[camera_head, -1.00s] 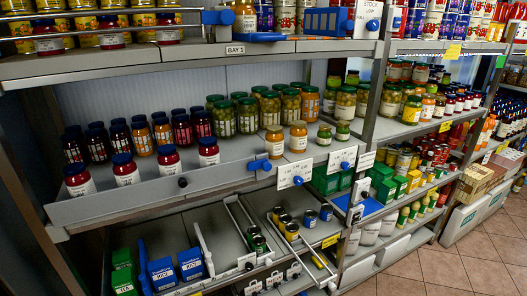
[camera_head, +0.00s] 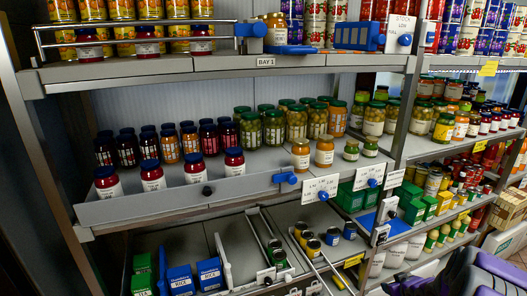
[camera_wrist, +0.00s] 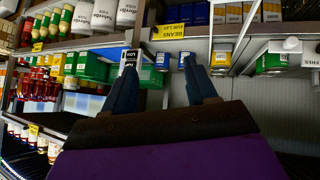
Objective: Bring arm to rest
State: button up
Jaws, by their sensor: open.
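My gripper (camera_wrist: 160,68) shows in the wrist view with two blue-grey fingers standing apart. Nothing is held between them; shelf goods show behind the gap. In the head view, part of my arm (camera_head: 470,274), purple and dark, shows at the lower right corner, in front of the lower right shelves. The fingertips cannot be made out there.
Metal shelving carries jars on the middle shelf (camera_head: 130,205) and cans above. Blue boxes (camera_head: 181,280) and green boxes (camera_head: 141,284) stand low at the left. A yellow price tag (camera_wrist: 168,31) hangs behind the fingers. Tiled floor shows only at the far right.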

jog(key=s+a+r+m+g+h, duration=0.2)
jog(key=s+a+r+g, duration=0.3)
jog(key=s+a+r, duration=0.8)
jog(key=s+a+r+g+y, duration=0.1)
jog(key=s+a+r+g, duration=0.1)
jog(key=s+a, duration=0.4)
jog(key=s+a+r+g+y+b, duration=0.1)
jog(key=s+a, duration=0.5)
jog(key=s, duration=0.7)
jog(key=s+a+r+g+y, duration=0.1)
jog(key=s+a+r, duration=0.3)
jog(key=s, duration=0.6)
jog(key=shift+s+a+r+m+g+b, duration=0.3)
jog(key=shift+a+r+g, duration=0.1)
jog(key=shift+a+g, duration=0.6)
